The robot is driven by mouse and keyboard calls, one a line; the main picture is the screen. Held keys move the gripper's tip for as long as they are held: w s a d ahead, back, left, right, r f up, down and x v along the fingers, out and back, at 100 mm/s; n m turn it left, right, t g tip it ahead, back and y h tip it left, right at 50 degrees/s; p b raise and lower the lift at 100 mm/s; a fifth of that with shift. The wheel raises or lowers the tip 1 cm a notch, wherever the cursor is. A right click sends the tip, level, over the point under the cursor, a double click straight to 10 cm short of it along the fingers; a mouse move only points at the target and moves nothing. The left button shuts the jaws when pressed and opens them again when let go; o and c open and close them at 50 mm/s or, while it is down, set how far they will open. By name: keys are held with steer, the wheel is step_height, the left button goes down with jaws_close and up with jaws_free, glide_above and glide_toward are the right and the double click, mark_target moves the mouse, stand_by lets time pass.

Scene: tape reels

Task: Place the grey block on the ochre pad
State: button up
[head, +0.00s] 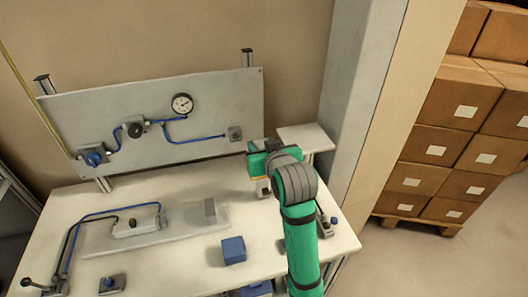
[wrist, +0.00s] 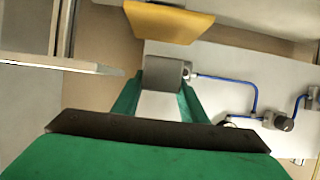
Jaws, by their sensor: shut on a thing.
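My gripper (wrist: 158,98) is shut on the grey block (wrist: 165,74), which sits between its two green fingers in the wrist view. The ochre pad (wrist: 168,22) shows at the top of the wrist view, with a gap in the picture between it and the block. In the head view my gripper (head: 258,162) is at the right end of the worktable, and a thin ochre strip of the pad (head: 258,178) shows just below it. I cannot make out the block in the head view.
An upright grey panel (head: 95,110) with a gauge (head: 182,104) and blue tubes stands behind. A small white side shelf (head: 305,138) and a pillar (head: 365,90) are at the right. A blue block (head: 234,250) and fittings lie on the worktable (head: 180,270).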

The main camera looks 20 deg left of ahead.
steer(key=shift+w+f, duration=0.15)
steer(key=shift+f, duration=0.75)
steer(key=shift+w+f, duration=0.1)
steer(key=shift+f, duration=0.75)
steer(key=shift+f, duration=0.2)
steer(key=o, duration=1.1)
steer(key=shift+r, duration=0.1)
steer(key=shift+s+r, duration=0.1)
steer(key=shift+r, duration=0.05)
steer(key=v, duration=1.1)
steer(key=shift+s+d+r, duration=0.15)
steer(key=shift+s+d, duration=0.1)
steer(key=shift+s, duration=0.05)
